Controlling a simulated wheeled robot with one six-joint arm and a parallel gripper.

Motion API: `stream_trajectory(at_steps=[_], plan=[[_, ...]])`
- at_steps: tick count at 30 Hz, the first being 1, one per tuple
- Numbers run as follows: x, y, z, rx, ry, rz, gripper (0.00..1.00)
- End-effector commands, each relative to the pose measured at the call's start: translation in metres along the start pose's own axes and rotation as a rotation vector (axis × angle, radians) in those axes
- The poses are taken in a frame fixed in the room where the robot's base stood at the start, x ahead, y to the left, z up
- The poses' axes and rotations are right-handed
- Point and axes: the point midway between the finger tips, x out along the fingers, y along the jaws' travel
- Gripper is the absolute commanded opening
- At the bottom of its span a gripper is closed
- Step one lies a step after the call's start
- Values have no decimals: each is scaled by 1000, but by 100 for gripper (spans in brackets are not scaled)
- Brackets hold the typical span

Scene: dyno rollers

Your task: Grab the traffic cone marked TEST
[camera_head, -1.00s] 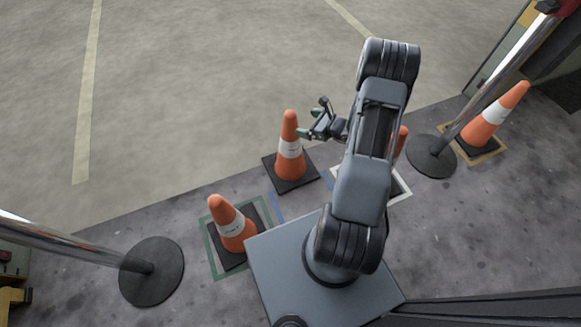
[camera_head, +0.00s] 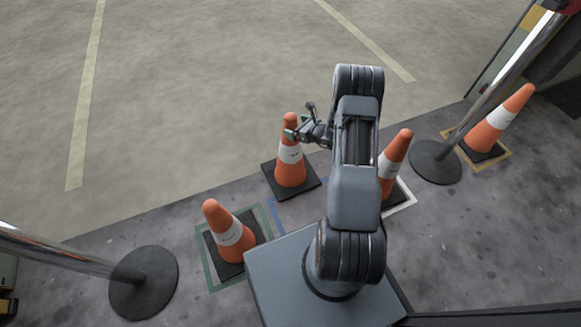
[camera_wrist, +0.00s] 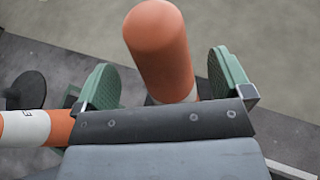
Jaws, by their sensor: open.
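The orange cone (camera_head: 290,172) with a white band stands upright on a black square base, left of my arm in the head view. Its band carries small dark marks that I cannot read, so I cannot confirm TEST. My gripper (camera_head: 292,132) is open at the upper part of this cone. In the wrist view the cone's rounded orange top (camera_wrist: 160,45) stands between the two green finger pads of my gripper (camera_wrist: 166,80). Gaps show on both sides of it. Its lower part is hidden behind the gripper body.
Other cones stand at the left (camera_head: 229,233), right of my arm (camera_head: 391,165) and far right (camera_head: 499,120). Barrier posts with round black bases stand at left (camera_head: 144,283) and right (camera_head: 436,162). The pale floor (camera_head: 200,100) beyond the cones is clear.

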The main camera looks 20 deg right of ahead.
Motion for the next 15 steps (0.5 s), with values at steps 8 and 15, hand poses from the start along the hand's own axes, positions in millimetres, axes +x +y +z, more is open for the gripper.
stream_trajectory(at_steps=[8, 15], plan=[[35, -1, -1, -1, 1, 2, 97], [40, -1, 1, 0, 1, 1, 97]])
